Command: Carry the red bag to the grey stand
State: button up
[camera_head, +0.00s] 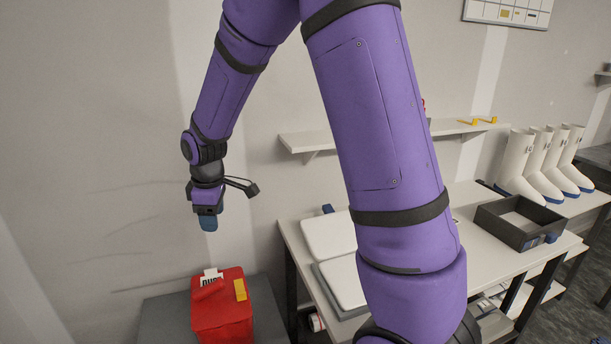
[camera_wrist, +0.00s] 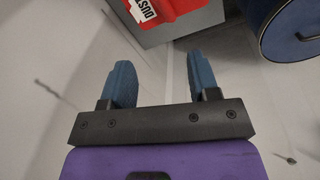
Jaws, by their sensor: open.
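The red bag (camera_head: 222,308) stands upright on top of the grey stand (camera_head: 164,319), at the bottom of the head view. It has a white label marked "DUST" and a yellow tag. The bag (camera_wrist: 182,8) also shows at the top edge of the wrist view, with the grey stand (camera_wrist: 190,30) beneath it. My gripper (camera_head: 208,223) is above the bag and apart from it. In the wrist view my gripper (camera_wrist: 161,64) has its blue fingers spread, with nothing between them. The lower part of the bag is cut off in the head view.
Right of the stand is a white table (camera_head: 292,235) with white lidded boxes (camera_head: 328,236), a dark open tray (camera_head: 519,222) and several white boots (camera_head: 517,165). A shelf (camera_head: 308,140) is on the wall. A blue round container (camera_wrist: 290,30) shows in the wrist view.

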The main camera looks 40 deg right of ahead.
jog(key=s+d+r+m+t, duration=0.1)
jog(key=s+r+m, duration=0.2)
jog(key=s+r, duration=0.3)
jog(key=s+d+r+m+t, duration=0.1)
jog(key=s+r+m, duration=0.2)
jog(key=s, duration=1)
jog(key=s+d+r+m+t, duration=0.1)
jog(key=s+r+m, duration=0.3)
jog(key=s+r, duration=0.6)
jog(key=shift+d+t, duration=0.3)
jog(key=shift+t, duration=0.1)
